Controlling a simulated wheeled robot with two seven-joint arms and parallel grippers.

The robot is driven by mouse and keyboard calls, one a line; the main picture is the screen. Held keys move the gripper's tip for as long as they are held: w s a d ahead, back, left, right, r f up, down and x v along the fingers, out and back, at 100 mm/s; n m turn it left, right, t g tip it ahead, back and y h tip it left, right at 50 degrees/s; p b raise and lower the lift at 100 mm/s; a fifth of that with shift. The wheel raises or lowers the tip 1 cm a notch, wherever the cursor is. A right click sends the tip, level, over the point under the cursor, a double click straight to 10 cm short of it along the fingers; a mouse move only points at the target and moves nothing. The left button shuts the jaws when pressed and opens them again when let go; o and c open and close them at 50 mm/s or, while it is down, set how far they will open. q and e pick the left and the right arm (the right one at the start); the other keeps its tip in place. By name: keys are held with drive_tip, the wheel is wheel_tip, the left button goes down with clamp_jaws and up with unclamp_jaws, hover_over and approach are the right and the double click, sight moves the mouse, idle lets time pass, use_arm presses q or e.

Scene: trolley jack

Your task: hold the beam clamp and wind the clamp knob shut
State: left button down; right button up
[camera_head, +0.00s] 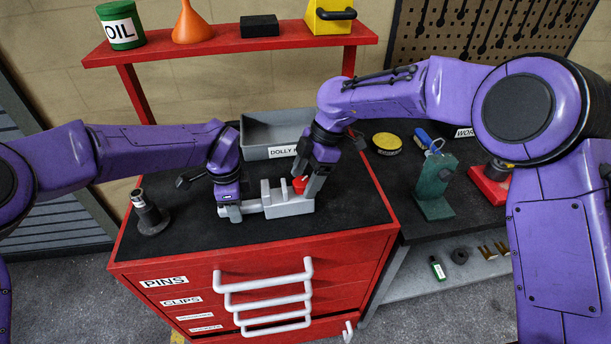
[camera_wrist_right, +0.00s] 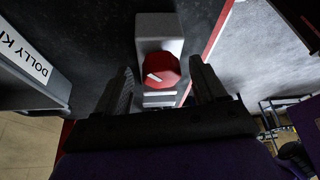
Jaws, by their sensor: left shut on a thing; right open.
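The grey beam clamp (camera_head: 287,206) rests on the black top of the red tool cabinet. My left gripper (camera_head: 238,212) is shut on the clamp at its left end. The red clamp knob (camera_head: 299,184) sits at the clamp's right end, partly hidden by my right gripper in the head view. In the right wrist view the knob (camera_wrist_right: 161,70) shows as a red faceted disc with a white mark. My right gripper (camera_wrist_right: 160,88) is open, with one finger on each side of the knob and gaps visible between them. The head view also shows my right gripper (camera_head: 311,182) pointing down over the knob.
A grey bin (camera_head: 270,135) labelled DOLLY stands behind the clamp. A dark round-based post (camera_head: 150,216) stands at the cabinet's left. A green block (camera_head: 434,186), yellow tin (camera_head: 387,143) and red stand (camera_head: 491,184) are to the right. The front of the cabinet top is clear.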

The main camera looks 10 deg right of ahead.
drive_tip(key=c, duration=1.1)
drive_tip(key=shift+o, duration=0.2)
drive_tip(key=m+t, duration=0.1)
drive_tip(key=m, duration=0.1)
drive_tip(key=m+t, duration=0.1)
drive_tip(key=m, duration=0.3)
drive_tip(key=shift+s+r+m+t, duration=0.1)
drive_tip(key=shift+s+m+t, duration=0.2)
drive_tip(key=shift+t, duration=0.1)
drive_tip(key=m+t, duration=0.1)
drive_tip(key=m, duration=0.1)
drive_tip(key=m+h, duration=0.1)
drive_tip(key=m, duration=0.2)
drive_tip(key=shift+s+a+t, duration=0.15)
drive_tip(key=shift+a+t, duration=0.05)
drive_tip(key=shift+t, duration=0.2)
drive_tip(key=shift+m, duration=0.4)
drive_tip(key=o, duration=1.1)
drive_tip(key=shift+c, duration=0.2)
